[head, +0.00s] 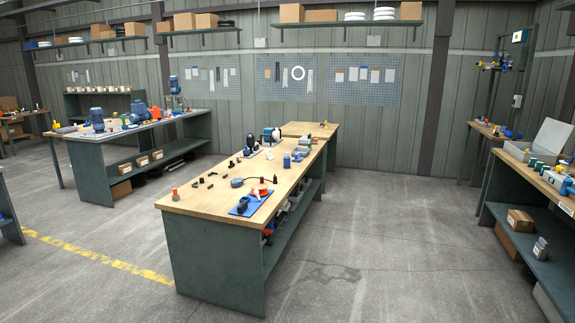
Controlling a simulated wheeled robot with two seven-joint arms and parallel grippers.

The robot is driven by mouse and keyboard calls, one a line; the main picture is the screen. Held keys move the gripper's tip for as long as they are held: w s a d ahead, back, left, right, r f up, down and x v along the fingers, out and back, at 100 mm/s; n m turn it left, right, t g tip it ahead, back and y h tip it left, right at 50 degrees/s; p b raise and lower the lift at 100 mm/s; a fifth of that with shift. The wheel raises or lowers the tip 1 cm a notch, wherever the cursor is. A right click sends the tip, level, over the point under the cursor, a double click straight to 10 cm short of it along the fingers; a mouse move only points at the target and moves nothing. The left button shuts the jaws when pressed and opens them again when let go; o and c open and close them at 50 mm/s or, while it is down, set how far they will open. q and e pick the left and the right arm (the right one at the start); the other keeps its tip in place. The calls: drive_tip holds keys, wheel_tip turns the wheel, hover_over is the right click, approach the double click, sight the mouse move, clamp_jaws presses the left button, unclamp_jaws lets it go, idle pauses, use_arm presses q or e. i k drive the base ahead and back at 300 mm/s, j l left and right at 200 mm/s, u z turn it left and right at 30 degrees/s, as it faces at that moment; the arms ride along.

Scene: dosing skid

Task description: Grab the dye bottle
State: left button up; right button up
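I cannot make out for certain which item is the dye bottle; the things on the benches are small from here. On the middle bench (215,193), a small blue upright item (287,161) stands near the right edge. A small orange-red item (175,194) stands near the front left corner. An orange and white item (261,189) is by a blue mat (241,209) at the near right. Neither of my grippers is in view.
A bench with blue motors (138,110) stands at the left and another bench (525,180) at the right. Cartons (291,13) sit on high wall shelves. Open concrete floor (390,240) lies right of the middle bench. A yellow line (90,255) crosses the floor at left.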

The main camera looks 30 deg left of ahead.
sight(286, 163)
drive_tip(key=i+u, duration=0.4)
drive_tip(key=i, duration=3.3)
